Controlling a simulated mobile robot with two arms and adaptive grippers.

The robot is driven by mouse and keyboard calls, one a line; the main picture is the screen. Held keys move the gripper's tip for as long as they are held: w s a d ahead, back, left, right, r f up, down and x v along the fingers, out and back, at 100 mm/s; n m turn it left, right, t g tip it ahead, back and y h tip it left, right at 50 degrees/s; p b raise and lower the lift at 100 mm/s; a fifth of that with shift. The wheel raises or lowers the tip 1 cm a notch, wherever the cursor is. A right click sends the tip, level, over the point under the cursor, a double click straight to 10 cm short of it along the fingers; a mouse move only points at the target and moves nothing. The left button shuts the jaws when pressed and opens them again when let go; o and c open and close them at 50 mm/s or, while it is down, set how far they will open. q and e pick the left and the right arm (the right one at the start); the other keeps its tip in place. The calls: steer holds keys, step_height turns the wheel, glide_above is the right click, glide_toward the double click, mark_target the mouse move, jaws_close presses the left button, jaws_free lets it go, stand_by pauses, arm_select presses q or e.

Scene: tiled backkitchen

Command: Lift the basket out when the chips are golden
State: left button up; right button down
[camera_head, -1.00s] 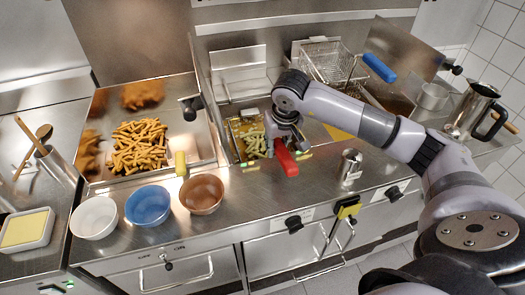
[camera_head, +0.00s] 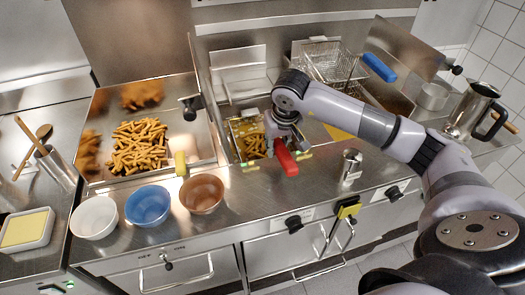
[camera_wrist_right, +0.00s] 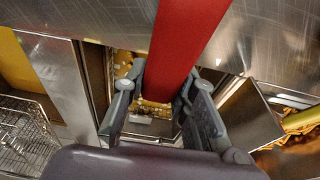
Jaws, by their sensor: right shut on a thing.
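The frying basket with chips (camera_head: 249,140) sits low in the left fryer well. Its chips look golden brown in the head view. My right gripper (camera_head: 283,139) is shut on the handle near the basket end. The wrist view shows my two fingers (camera_wrist_right: 165,100) on either side of the red handle, with chips below. The arm hides part of the fryer well. My left gripper is not in view.
An empty wire basket (camera_head: 327,62) with a blue handle (camera_head: 379,67) stands behind my arm. A steel tray with fried chips (camera_head: 138,146) lies left. White (camera_head: 94,218), blue (camera_head: 148,205) and brown (camera_head: 201,193) bowls line the front. A steel shaker (camera_head: 350,166) stands right of the handle.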

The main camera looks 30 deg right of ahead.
steer(key=shift+r, duration=0.15)
stand_by(0.3)
step_height(320, 180, up, 9)
steer(key=p, duration=0.5)
